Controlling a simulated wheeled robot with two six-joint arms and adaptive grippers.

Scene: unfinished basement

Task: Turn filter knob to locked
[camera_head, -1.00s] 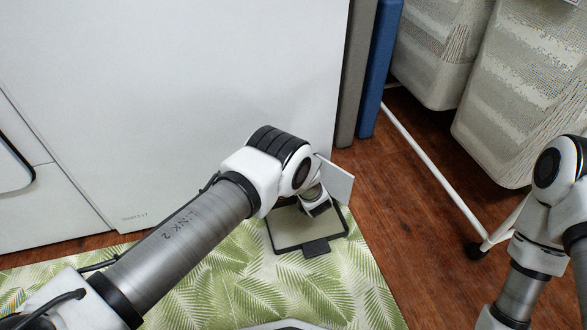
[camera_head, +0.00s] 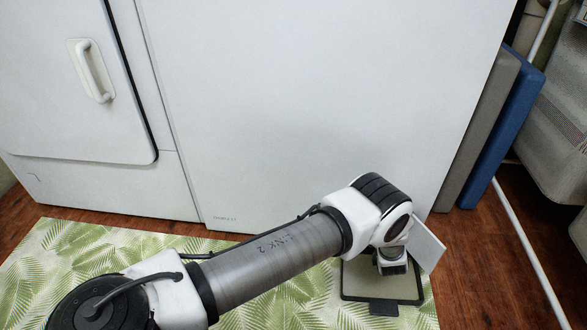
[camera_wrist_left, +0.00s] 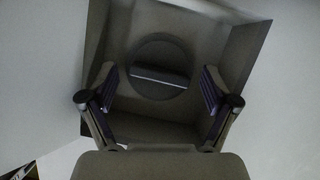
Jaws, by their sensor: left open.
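The filter knob (camera_wrist_left: 158,52) shows in the left wrist view as a round dark disc with a pale horizontal bar across it. It sits inside a square recess (camera_wrist_left: 218,28) in the white appliance (camera_head: 320,100). My left gripper (camera_wrist_left: 159,80) is open, with one finger on each side of the knob's lower part in the picture. I cannot tell whether the fingers touch it. In the head view my left wrist is low at the appliance's right part, beside a white open flap (camera_head: 429,244), and it hides the knob. My right gripper is out of view.
Grey (camera_head: 478,130) and blue (camera_head: 505,125) panels stand right of the appliance. A white-framed rack (camera_head: 528,245) is farther right.

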